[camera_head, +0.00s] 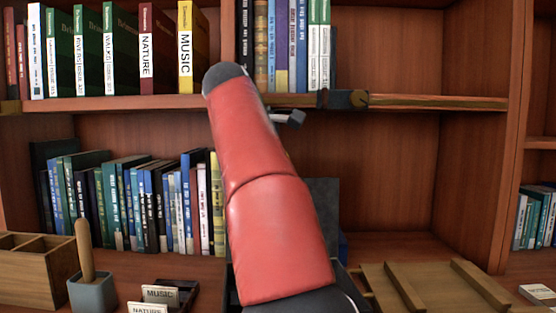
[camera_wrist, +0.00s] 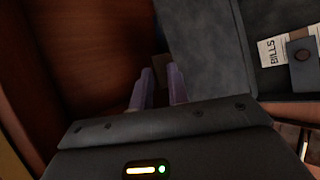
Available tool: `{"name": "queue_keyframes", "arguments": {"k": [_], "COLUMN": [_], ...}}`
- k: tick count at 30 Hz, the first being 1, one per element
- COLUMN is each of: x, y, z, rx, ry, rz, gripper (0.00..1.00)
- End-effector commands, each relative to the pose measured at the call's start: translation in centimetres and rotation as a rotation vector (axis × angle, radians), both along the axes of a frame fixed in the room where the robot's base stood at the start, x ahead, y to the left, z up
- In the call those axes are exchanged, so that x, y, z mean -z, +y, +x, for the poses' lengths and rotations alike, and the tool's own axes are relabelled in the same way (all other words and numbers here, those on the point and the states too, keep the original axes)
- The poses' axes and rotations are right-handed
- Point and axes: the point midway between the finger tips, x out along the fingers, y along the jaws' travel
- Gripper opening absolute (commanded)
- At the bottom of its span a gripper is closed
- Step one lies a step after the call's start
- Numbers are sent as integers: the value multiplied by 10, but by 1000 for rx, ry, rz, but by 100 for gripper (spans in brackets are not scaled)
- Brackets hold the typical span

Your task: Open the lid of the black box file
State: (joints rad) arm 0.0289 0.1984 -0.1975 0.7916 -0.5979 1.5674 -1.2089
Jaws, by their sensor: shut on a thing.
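The black box file shows in the head view as a dark grey lid panel (camera_head: 323,205) standing about upright behind my red arm. In the wrist view a wide dark grey panel of the file (camera_wrist: 208,50) fills the upper middle. My arm hides the gripper in the head view.
Shelves of books (camera_head: 140,205) stand behind. A wooden divider box (camera_head: 35,270), a grey pot with a wooden handle (camera_head: 92,290) and small label cards (camera_head: 160,294) are at the left. A slatted wooden board (camera_head: 435,287) lies at the right. The shelf above the board is empty.

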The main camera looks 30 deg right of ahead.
Motion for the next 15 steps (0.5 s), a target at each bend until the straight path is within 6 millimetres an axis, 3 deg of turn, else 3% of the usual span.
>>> {"name": "queue_keyframes", "arguments": {"k": [1, 2, 4, 15], "x": [2, 2, 3, 0], "y": [-5, -5, -5, 0], "z": [3, 3, 2, 2], "rx": [7, 8, 8, 5], "ry": [1, 2, 3, 5], "rz": [-9, -8, -8, -5], "gripper": [0, 20, 28, 28]}}
